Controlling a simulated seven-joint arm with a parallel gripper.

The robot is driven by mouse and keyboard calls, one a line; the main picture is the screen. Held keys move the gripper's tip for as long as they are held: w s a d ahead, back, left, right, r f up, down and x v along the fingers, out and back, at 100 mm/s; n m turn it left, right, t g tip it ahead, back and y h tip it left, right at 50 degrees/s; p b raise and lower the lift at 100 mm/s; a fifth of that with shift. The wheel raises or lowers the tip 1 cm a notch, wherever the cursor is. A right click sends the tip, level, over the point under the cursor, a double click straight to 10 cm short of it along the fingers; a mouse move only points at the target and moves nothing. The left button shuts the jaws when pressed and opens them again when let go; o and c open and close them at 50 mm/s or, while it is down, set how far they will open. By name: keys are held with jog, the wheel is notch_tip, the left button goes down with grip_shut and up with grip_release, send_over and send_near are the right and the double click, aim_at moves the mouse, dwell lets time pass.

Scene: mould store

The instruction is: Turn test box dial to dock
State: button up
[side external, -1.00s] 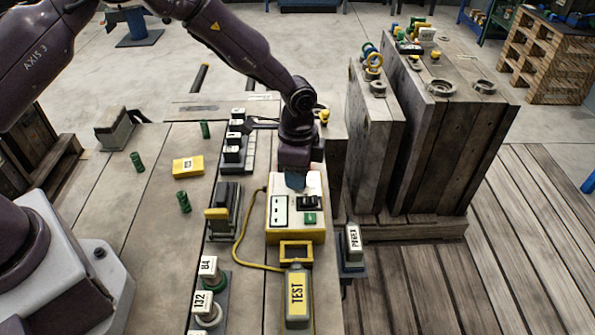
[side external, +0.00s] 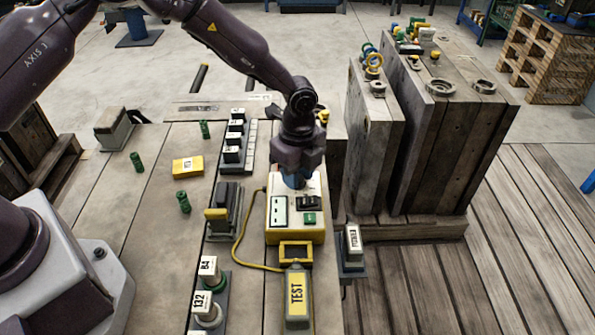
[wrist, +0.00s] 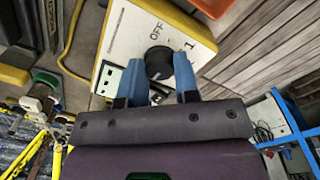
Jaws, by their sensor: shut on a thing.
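The test box (side external: 275,238) is a yellow case with a white top on the bench in the side view. Its white panel (wrist: 128,32) also shows in the wrist view, with the labels "OFF" and "1". The black round dial (wrist: 158,62) stands up from this panel. My gripper (wrist: 160,75) has its blue fingers on either side of the dial and is shut on it. In the side view my gripper (side external: 294,182) points down at the back of the box top and hides the dial. I see no "dock" label, and the dial's pointer is not clear.
A black part (side external: 308,202) and a green button (side external: 310,218) sit on the box top near my fingers. Tall wooden slabs (side external: 430,150) stand close on the right.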

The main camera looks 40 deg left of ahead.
dwell(0.4)
jog(key=o, duration=0.9)
jog(key=shift+o, duration=0.2)
notch_tip(320, 180, up, 13)
jog(key=shift+w, duration=0.15)
